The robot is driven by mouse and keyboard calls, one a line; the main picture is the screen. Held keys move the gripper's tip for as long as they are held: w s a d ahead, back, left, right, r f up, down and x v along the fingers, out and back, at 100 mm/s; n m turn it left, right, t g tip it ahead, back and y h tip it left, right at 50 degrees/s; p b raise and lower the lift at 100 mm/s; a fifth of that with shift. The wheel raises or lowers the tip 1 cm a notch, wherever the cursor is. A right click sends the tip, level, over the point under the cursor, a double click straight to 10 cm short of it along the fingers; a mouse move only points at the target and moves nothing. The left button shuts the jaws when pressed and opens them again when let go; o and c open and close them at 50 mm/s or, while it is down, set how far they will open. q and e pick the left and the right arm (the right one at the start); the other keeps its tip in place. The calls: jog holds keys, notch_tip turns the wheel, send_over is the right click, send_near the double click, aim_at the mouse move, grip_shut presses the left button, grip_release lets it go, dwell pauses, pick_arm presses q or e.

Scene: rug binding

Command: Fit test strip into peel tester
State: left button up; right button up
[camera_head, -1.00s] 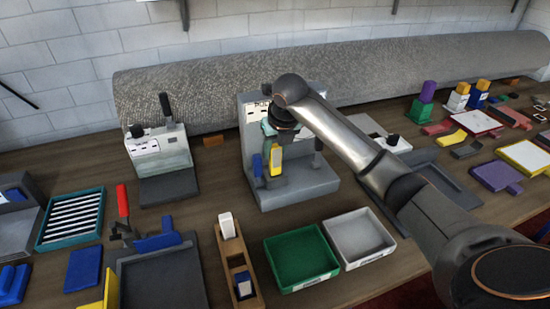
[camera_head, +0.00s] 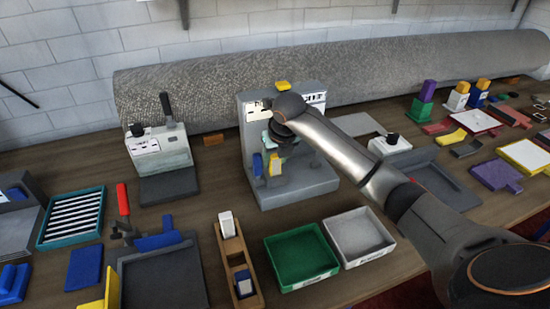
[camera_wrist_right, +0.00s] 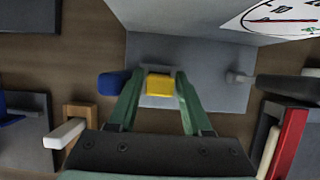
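The peel tester (camera_head: 300,188) is the grey upright machine in the middle of the table, partly hidden behind my right arm. A yellow piece (camera_head: 275,163), apparently the test strip, is low at its front, beside a blue piece (camera_head: 257,165). My right gripper (camera_head: 270,149) points down in front of the tester, at the yellow piece. In the right wrist view its green fingers (camera_wrist_right: 160,78) stand on both sides of the yellow piece (camera_wrist_right: 160,84), with narrow gaps showing, so it looks open. The blue piece (camera_wrist_right: 110,82) is outside the left finger. My left gripper is out of view.
A yellow block (camera_head: 283,86) is on top of the tester. A green tray (camera_head: 300,284) and a grey-white tray (camera_head: 385,262) are in front of it, with a wooden holder (camera_head: 229,254) to their left. A white-and-grey press (camera_head: 160,150) stands further left. A rolled rug (camera_head: 200,90) lies behind.

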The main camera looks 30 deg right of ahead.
jog(key=v, duration=1.2)
jog(key=shift+r, duration=0.15)
